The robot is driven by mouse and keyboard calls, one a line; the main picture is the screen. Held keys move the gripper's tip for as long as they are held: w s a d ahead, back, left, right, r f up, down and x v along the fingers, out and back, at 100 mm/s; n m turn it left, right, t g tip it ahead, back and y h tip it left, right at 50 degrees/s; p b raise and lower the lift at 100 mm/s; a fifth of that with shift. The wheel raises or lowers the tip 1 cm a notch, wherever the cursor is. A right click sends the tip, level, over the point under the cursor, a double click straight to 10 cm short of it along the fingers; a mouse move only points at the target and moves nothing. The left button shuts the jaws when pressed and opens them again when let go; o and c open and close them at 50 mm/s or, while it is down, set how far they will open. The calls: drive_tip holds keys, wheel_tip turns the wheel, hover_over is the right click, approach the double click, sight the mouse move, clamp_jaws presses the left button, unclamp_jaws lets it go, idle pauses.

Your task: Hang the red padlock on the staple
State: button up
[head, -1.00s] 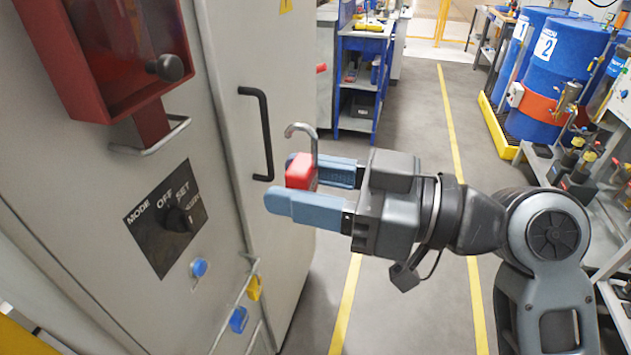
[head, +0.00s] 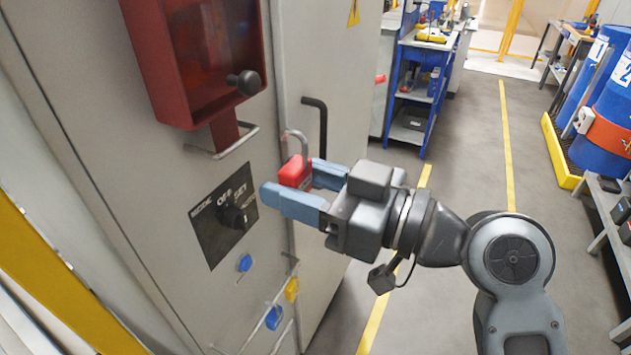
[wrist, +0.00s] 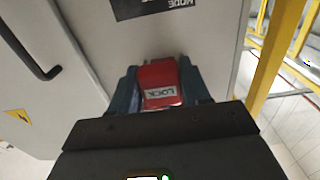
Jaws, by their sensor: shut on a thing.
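The red padlock (head: 293,172) is held upright between the blue fingers of my gripper (head: 283,181), its open-ended grey shackle curving up above the body. In the wrist view the padlock (wrist: 160,88) shows a white LOCK label, with a finger of my gripper (wrist: 160,92) on each side; its shackle is hidden there. A bent metal bar that looks like the staple (head: 222,143) stands out from the cabinet below the red box, with a red tab behind it. The padlock is apart from it, to its right and slightly lower in the head view.
The grey cabinet (head: 165,262) carries a red box (head: 192,60), a rotary switch (head: 233,215) and a black handle (head: 318,130). Blue (head: 274,318) and yellow (head: 292,288) locks hang lower down. A blue trolley (head: 436,95) stands behind; the floor aisle is clear.

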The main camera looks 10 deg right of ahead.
drive_tip(key=shift+f+x, duration=0.25)
drive_tip(key=shift+x, duration=1)
drive_tip(key=shift+f+x, duration=0.3)
drive_tip(key=shift+x, duration=0.95)
drive_tip(key=shift+f+x, duration=0.25)
drive_tip(key=shift+x, duration=1)
drive_tip(key=o, duration=1.2)
drive_tip(key=shift+c, duration=0.2)
drive_tip(key=shift+d, duration=0.1)
